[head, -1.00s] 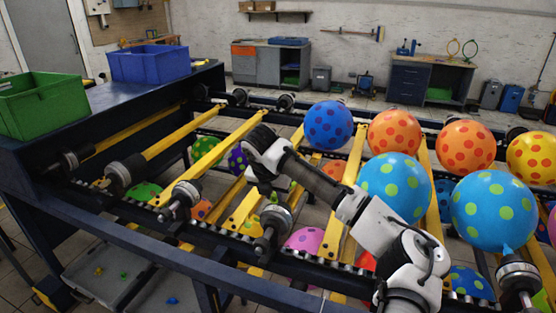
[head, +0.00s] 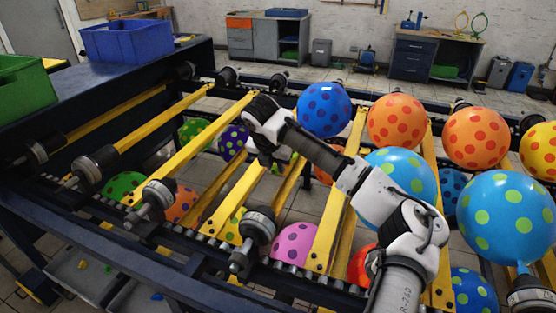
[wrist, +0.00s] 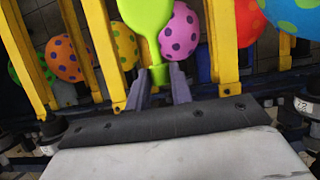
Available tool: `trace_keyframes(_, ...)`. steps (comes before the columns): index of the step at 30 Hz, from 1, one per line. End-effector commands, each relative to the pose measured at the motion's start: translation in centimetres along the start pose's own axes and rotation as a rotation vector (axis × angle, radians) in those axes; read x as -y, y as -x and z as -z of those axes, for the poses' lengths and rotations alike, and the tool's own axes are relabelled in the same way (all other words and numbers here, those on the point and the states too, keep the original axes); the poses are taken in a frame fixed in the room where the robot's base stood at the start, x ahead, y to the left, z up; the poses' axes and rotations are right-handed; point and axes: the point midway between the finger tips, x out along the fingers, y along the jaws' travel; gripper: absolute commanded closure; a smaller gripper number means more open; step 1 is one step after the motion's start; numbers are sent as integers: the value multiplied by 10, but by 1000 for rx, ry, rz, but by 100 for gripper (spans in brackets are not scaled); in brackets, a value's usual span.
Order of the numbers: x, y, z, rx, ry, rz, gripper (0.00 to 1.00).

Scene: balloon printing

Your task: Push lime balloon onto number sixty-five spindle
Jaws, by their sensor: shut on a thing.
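A flat lime balloon (wrist: 146,22) is upright in the wrist view, its neck down between the fingers of my gripper (wrist: 162,82). My gripper is shut on that neck. In the head view my gripper (head: 268,160) hangs over the yellow bars, its fingers mostly hidden behind the wrist. Bare spindles stand along the near rail: one (head: 258,228) just below my gripper and one (head: 158,195) to its left. In the wrist view a labelled spindle shows at the right (wrist: 302,105) and another at the left (wrist: 48,128). I cannot read which is sixty-five.
Inflated dotted balloons crowd the right, including a light blue one (head: 505,215) on a near spindle. A blue one (head: 324,110) stands beyond my gripper. Yellow bars (head: 335,215) cross between the rails. Blue (head: 128,40) and green (head: 22,95) crates sit at the left.

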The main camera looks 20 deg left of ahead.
Motion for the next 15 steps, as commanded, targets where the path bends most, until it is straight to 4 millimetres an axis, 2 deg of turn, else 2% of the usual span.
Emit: trace_keyframes(15, 1, -48, 22, 0, -1, 1, 90)
